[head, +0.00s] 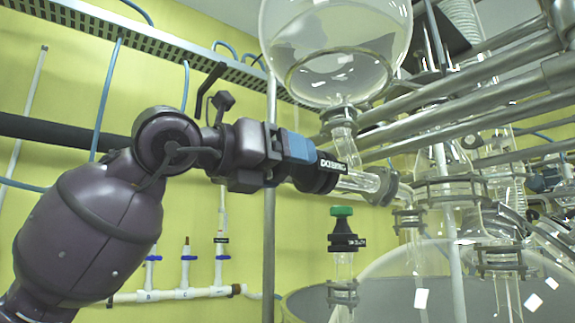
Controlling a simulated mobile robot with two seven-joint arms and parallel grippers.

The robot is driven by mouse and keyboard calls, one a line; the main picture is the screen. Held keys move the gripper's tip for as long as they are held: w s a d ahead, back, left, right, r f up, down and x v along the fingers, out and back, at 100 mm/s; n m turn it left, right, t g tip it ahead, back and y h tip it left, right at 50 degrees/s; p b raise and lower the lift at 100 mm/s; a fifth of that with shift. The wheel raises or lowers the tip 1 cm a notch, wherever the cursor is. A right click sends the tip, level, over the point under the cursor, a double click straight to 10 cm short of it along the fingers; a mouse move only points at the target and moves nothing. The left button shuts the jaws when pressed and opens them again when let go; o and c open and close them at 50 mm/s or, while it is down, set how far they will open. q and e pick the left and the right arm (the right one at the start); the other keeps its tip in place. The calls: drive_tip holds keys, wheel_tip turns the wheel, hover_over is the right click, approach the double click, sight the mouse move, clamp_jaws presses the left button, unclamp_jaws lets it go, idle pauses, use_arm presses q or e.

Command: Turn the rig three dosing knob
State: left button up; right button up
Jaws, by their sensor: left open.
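The dosing knob (298,146) is blue and sits on a black collar lettered "DOSING" (331,165). The collar joins a horizontal glass side arm (360,183) below the large round glass vessel. My left gripper (276,149) reaches in from the left, level with the knob. Its jaws are open, at the knob's left end. The jaws hide part of that end, and I cannot tell whether they touch it. My right gripper is not in view.
The round glass vessel (335,45) hangs above. A green-topped valve (342,230) stands below the side arm. Metal rails (470,85) and glassware crowd the right. A vertical metal post (269,250) stands below my gripper. White piping (185,294) runs along the yellow wall.

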use_arm(q)
drive_tip(key=v, duration=1)
drive_tip(key=shift+b, duration=0.45)
idle(0.6)
idle(0.4)
idle(0.5)
idle(0.4)
idle(0.3)
